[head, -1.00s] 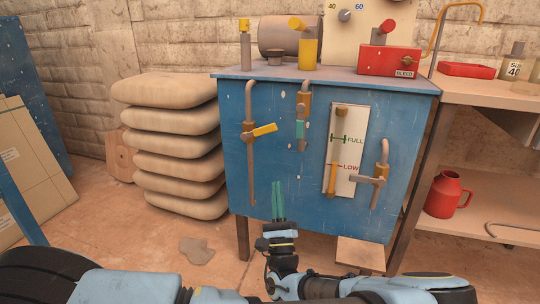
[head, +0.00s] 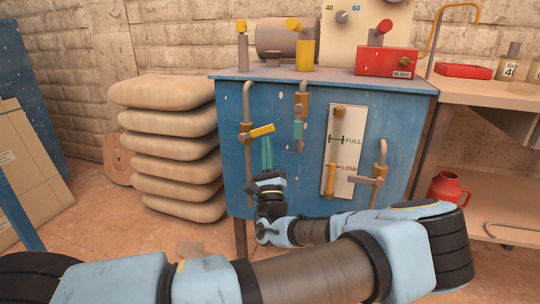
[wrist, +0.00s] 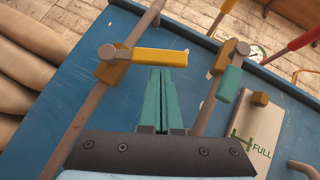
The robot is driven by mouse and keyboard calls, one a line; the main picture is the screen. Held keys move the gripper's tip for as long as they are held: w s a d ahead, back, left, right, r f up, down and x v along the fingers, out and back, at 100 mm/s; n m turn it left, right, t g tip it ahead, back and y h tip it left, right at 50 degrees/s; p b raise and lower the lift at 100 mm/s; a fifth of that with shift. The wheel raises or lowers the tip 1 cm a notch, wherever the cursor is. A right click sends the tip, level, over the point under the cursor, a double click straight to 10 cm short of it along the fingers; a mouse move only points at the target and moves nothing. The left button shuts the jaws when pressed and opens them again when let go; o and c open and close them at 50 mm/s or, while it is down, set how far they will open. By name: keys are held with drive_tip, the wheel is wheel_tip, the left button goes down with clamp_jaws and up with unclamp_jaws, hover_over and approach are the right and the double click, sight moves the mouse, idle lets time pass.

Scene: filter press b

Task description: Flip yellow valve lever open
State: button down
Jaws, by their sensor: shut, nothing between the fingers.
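The yellow valve lever (head: 261,131) sticks out to the right, tilted slightly up, from a brown valve body (head: 245,133) on the left pipe of the blue cabinet. In the wrist view the lever (wrist: 160,57) spans the area just beyond my fingertips, with its valve body (wrist: 112,65) at its left end. My gripper (head: 267,142) is shut and empty, its green fingers pointing up just below the lever. In the wrist view my gripper (wrist: 166,72) has its tips close under the lever's middle; I cannot tell whether they touch it.
A teal-handled valve (head: 298,130) hangs on the middle pipe, right of the yellow lever. A gauge plate (head: 345,150) marked FULL and LOW and another valve (head: 379,172) are further right. Stacked sacks (head: 175,150) stand left of the blue cabinet (head: 225,100).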

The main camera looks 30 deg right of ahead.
sight(265, 127)
drive_tip(key=shift+r+y, duration=0.1)
drive_tip(key=shift+y, duration=0.2)
